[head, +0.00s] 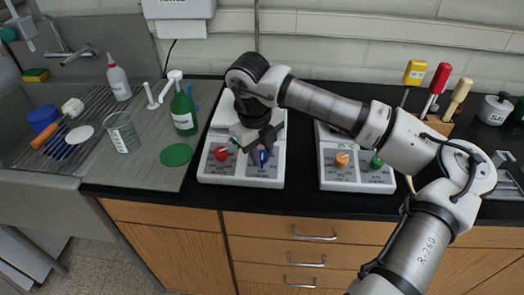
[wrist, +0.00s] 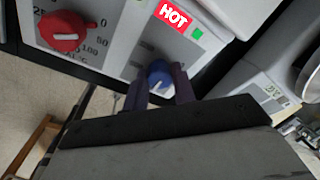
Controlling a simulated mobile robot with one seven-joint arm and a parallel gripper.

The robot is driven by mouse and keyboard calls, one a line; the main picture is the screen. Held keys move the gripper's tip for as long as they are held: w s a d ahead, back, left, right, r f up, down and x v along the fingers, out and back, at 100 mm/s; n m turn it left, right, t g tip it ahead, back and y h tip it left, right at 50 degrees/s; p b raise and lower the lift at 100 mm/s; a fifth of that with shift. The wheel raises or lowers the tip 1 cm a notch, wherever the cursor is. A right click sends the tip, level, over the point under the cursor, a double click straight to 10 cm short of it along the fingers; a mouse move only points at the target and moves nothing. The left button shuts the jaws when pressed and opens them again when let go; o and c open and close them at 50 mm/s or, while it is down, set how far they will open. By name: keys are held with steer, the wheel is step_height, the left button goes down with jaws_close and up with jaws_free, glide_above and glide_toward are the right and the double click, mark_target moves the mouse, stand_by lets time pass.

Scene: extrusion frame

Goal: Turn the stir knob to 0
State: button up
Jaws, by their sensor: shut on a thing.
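The white hotplate unit (head: 208,179) stands on the black bench, with a red knob (head: 220,153) on the left of its front panel and a blue knob (head: 261,156) on the right. In the wrist view the blue knob (wrist: 160,74) has a white pointer line and sits between my two fingers. My gripper (wrist: 159,90) is shut on the blue knob. The dial marks around the blue knob are mostly hidden or too blurred to read, and no stir label is legible. The red knob (wrist: 62,31) has a numbered scale with a 0 beside it.
A red HOT sign (wrist: 174,15) and a green light show on the unit. A second white unit (head: 358,185) with orange and green knobs stands to the right. A green bottle (head: 184,110), a beaker (head: 122,132) and a green disc (head: 176,154) are at the left.

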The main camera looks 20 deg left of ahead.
steer(key=shift+f+b, duration=0.15)
steer(key=shift+b, duration=0.25)
steer(key=shift+f+n+b, duration=0.1)
steer(key=shift+n+b, duration=0.7)
steer(key=shift+b, duration=0.05)
steer(key=n+b, duration=0.2)
steer(key=b, duration=0.1)
steer(key=shift+t, duration=0.3)
steer(key=n+b, duration=0.2)
steer(key=n, duration=0.2)
steer(key=n+b, duration=0.2)
steer(key=n, duration=0.1)
steer(key=shift+s+n+t, duration=0.1)
steer(key=shift+n+t, duration=0.3)
steer(key=n, duration=0.3)
steer(key=n+b, duration=0.1)
steer(key=n, duration=0.2)
steer(key=shift+r+t+y+b, duration=0.2)
steer(key=shift+t+y+b, duration=0.1)
steer(key=shift+t, duration=0.1)
steer(key=n+y, duration=0.1)
steer(key=n, duration=0.5)
steer(key=shift+n, duration=0.4)
